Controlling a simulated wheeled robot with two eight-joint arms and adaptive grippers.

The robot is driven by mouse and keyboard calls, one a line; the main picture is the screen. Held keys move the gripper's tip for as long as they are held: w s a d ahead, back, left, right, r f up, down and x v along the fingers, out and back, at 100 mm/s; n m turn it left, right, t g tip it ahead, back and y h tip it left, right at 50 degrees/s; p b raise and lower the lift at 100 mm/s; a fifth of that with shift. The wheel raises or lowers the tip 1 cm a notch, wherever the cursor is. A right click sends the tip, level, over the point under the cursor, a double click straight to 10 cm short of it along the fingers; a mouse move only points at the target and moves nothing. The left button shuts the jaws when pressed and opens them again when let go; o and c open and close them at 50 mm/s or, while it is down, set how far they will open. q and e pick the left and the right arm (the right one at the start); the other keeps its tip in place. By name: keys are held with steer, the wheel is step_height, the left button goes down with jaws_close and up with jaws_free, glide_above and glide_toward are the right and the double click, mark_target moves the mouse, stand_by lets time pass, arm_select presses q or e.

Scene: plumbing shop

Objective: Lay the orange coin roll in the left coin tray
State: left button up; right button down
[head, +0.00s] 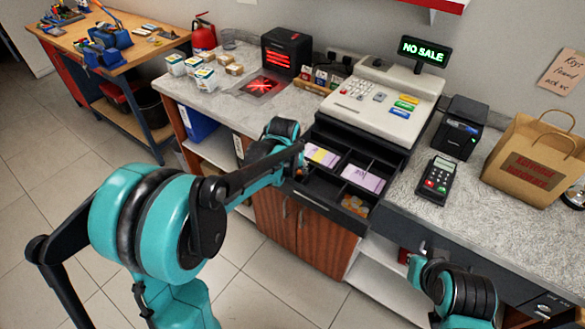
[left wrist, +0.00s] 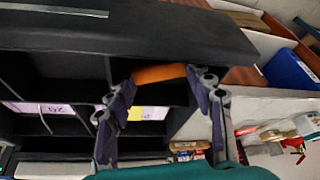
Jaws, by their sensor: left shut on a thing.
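The orange coin roll (left wrist: 159,74) shows in the left wrist view, lying across between the two fingers of my left gripper (left wrist: 160,82). The gripper is shut on it at its ends. It is over the front part of the open cash drawer (head: 337,200), close to a front compartment at the drawer's left end; I cannot tell whether it touches the floor.
The drawer holds purple and yellow banknotes (head: 363,178) and loose coins (head: 355,206). The cash register (head: 380,100) stands behind it. A card terminal (head: 437,175) and a paper bag (head: 535,160) are to the right. Small boxes (head: 204,78) stand on the left counter.

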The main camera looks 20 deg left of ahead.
arm_select(q)
steer(key=o, duration=1)
steer(key=shift+r+p, duration=0.3)
steer(key=p+v, duration=0.4)
steer(key=v, duration=0.7)
steer(key=s+t, duration=0.1)
steer(key=s, duration=1.2)
steer(key=s+a+t, duration=0.1)
steer(key=s, duration=0.6)
steer(key=shift+s+f+t, duration=0.1)
steer(key=shift+s+t, duration=0.15)
steer(key=shift+t, duration=0.05)
